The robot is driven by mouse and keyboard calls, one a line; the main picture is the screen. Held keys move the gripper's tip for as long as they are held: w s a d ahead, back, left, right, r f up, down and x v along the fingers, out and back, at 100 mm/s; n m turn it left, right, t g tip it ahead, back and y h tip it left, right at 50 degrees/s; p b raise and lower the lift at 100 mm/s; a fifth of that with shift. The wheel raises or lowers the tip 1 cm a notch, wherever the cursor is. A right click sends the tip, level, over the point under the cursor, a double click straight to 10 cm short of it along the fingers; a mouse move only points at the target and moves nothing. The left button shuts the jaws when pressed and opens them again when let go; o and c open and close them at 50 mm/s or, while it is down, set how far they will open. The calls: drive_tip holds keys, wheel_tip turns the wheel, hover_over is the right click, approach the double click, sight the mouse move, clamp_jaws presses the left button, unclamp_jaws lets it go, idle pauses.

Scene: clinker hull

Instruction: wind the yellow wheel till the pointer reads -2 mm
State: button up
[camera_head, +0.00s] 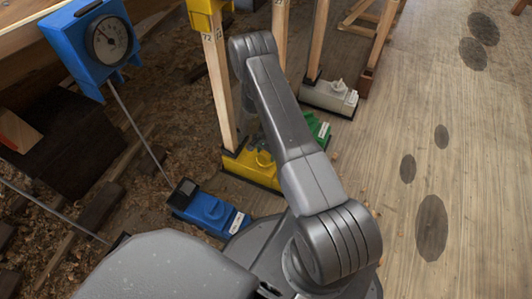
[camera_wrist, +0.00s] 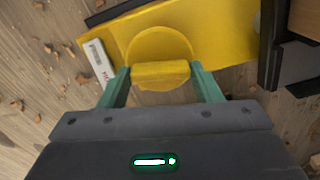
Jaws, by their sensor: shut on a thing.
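The yellow wheel (camera_wrist: 160,44) is a round knob with a raised bar across it, on a yellow base (camera_wrist: 222,30). In the wrist view my gripper (camera_wrist: 160,74) has its two green fingers at either end of the bar, shut on it. In the head view the yellow base (camera_head: 240,168) stands at the foot of a wooden post, and my arm hides part of it and my gripper. A round dial with a pointer (camera_head: 109,41) sits in a blue housing (camera_head: 63,33) at the upper left; its reading is too small to tell.
A blue unit (camera_head: 208,212) with its own knob stands nearer, left of my arm. A green unit (camera_head: 318,130) and a grey unit (camera_head: 329,97) stand behind. Wooden posts (camera_head: 219,85) rise from the units. The plank floor at the right is mostly clear.

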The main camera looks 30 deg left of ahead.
drive_tip(key=n+b, duration=0.2)
drive_tip(key=n, duration=0.1)
drive_tip(key=shift+f, duration=0.1)
drive_tip(key=n+b, duration=0.1)
drive_tip(key=n, duration=0.2)
drive_tip(key=shift+n+b, duration=0.3)
drive_tip(key=shift+b, duration=0.1)
drive_tip(key=n+b, duration=0.1)
drive_tip(key=n, duration=0.2)
drive_tip(key=shift+n, duration=0.3)
drive_tip(key=shift+n+b, duration=0.6)
drive_tip(key=shift+n, duration=1.3)
drive_tip(key=o, duration=1)
